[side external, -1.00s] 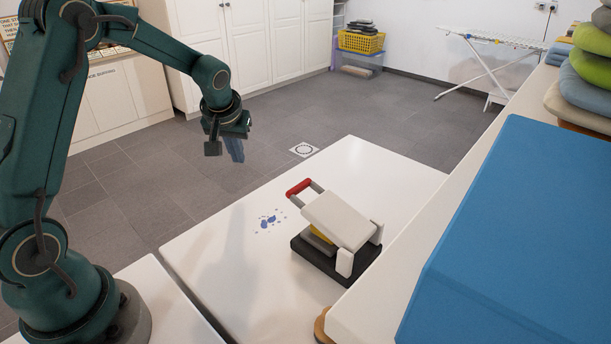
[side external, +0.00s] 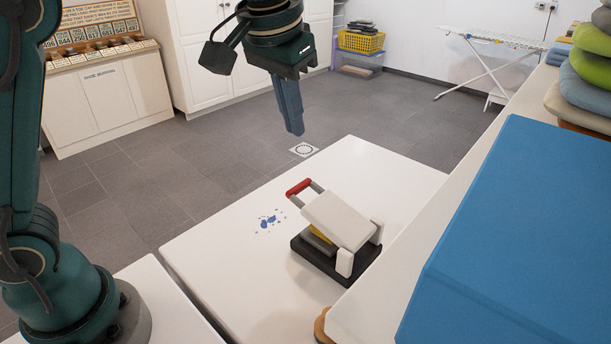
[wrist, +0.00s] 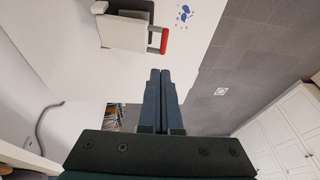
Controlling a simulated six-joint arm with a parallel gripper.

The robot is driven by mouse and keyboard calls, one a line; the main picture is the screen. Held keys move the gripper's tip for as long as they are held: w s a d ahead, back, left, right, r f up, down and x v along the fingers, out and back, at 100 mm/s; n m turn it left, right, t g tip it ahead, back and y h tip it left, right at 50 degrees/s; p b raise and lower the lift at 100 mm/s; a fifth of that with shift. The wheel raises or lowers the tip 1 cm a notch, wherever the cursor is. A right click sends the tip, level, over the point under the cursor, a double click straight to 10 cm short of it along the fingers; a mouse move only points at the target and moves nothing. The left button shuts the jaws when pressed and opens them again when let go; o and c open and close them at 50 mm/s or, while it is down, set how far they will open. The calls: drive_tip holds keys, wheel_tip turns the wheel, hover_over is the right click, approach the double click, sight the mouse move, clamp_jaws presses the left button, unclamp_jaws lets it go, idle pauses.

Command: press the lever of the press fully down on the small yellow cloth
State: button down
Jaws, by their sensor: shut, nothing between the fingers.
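The press (side external: 338,222) stands on the white table, with a dark base, a white upper plate and a lever with a red handle (side external: 299,187). The upper plate is tilted, raised at the handle end. The small yellow cloth (side external: 320,235) shows as a thin strip under the raised plate; most of it is hidden. My gripper (side external: 297,132) is shut and empty, pointing down, above and apart from the red handle. In the wrist view, the gripper fingers (wrist: 160,75) are together, and the red handle (wrist: 164,41) lies just beyond their tips.
The white table (side external: 225,290) is mostly clear around the press, with a blue splash mark (side external: 268,221) left of it. A large blue block (side external: 520,240) and stacked cushions (side external: 590,70) stand on the raised white surface at right.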

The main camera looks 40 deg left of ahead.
approach(300, 184)
drive_tip(key=x, duration=0.5)
drive_tip(key=shift+d+f, duration=0.1)
drive_tip(key=shift+f, duration=0.05)
drive_tip(key=shift+w+f, duration=0.1)
drive_tip(key=shift+f, duration=0.35)
drive_tip(key=f, duration=0.1)
drive_tip(key=a+f, duration=0.1)
drive_tip(key=f, duration=0.1)
drive_tip(key=shift+a+f, duration=0.3)
drive_tip(key=shift+a, duration=0.05)
